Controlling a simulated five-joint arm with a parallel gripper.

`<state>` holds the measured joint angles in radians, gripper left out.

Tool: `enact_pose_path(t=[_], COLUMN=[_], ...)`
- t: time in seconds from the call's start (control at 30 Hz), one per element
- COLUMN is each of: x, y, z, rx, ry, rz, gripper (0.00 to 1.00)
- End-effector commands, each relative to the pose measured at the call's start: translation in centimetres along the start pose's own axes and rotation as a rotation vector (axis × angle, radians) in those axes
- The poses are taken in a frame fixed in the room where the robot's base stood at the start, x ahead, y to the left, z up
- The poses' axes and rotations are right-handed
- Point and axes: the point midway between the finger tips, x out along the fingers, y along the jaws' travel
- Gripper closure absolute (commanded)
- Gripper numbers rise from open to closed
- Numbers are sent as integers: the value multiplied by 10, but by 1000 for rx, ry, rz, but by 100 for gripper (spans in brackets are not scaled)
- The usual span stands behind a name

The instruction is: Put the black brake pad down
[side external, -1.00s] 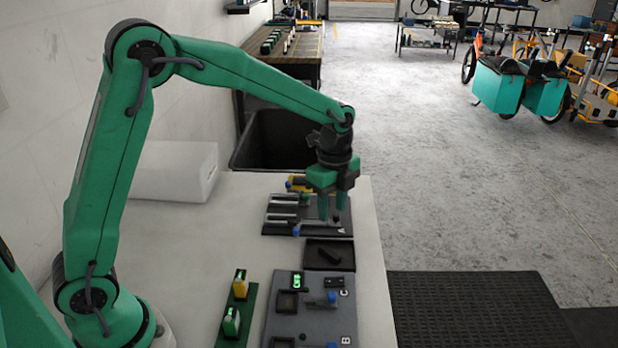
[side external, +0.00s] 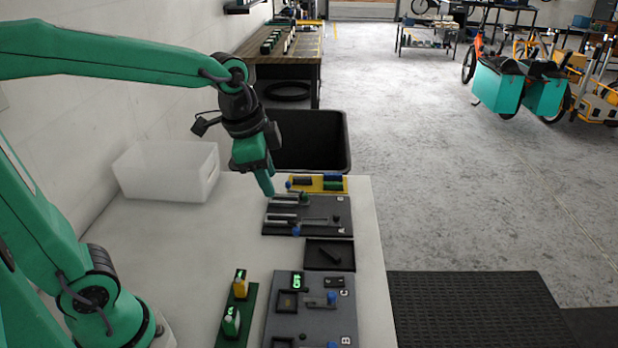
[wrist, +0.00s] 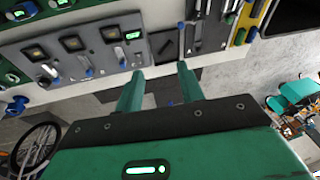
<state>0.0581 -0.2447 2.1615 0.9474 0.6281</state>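A small black bar that looks like the black brake pad (side external: 331,256) lies at a slant in a shallow black tray (side external: 312,265). The tray (wrist: 155,37) also shows in the wrist view. My gripper (side external: 268,190) is above the white table at the left edge of the grey slotted board, left of and behind the tray. In the wrist view the two green fingers of my gripper (wrist: 160,71) stand apart with nothing seen between them.
A grey slotted board (side external: 325,222) and a yellow board (side external: 342,190) lie behind the tray. A grey panel (side external: 344,315) and a green board (side external: 223,340) lie in front. A white box (side external: 165,180) and dark bin (side external: 335,140) stand farther back. The left table middle is clear.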

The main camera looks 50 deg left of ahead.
Motion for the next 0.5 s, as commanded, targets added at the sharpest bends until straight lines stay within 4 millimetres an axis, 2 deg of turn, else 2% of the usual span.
enact_pose_path(t=[0.2,0.5], x=[-22,-33], y=[17,40], z=[35,76], rx=[-246,-557], ry=[69,164], rz=[-47,-83], gripper=[62,62])
